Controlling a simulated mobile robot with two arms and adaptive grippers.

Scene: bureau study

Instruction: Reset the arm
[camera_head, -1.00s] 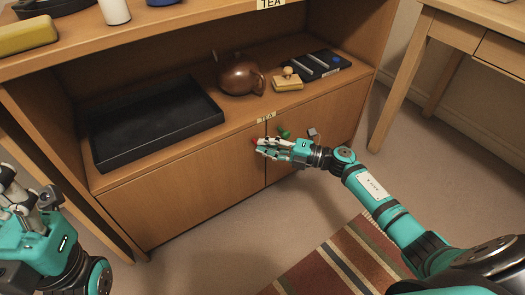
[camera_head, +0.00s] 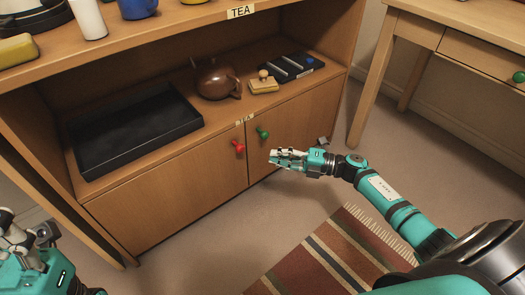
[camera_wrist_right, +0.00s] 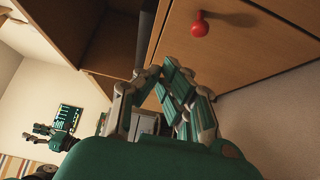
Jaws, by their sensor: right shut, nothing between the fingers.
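My right gripper (camera_head: 274,157) is in front of the cabinet's right door (camera_head: 306,115), to the right of the red knob (camera_head: 238,146) and below the green knob (camera_head: 262,133). It is shut and empty, apart from both knobs. The right wrist view shows its closed fingers (camera_wrist_right: 164,74) with the red knob (camera_wrist_right: 200,27) above and to the right of them. My left gripper (camera_head: 22,240) shows partly at the lower left edge; its fingertips are too cut off to tell open from shut.
Both cabinet doors look closed. A desk (camera_head: 385,50) stands at the right. A striped rug (camera_head: 318,262) lies on the floor.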

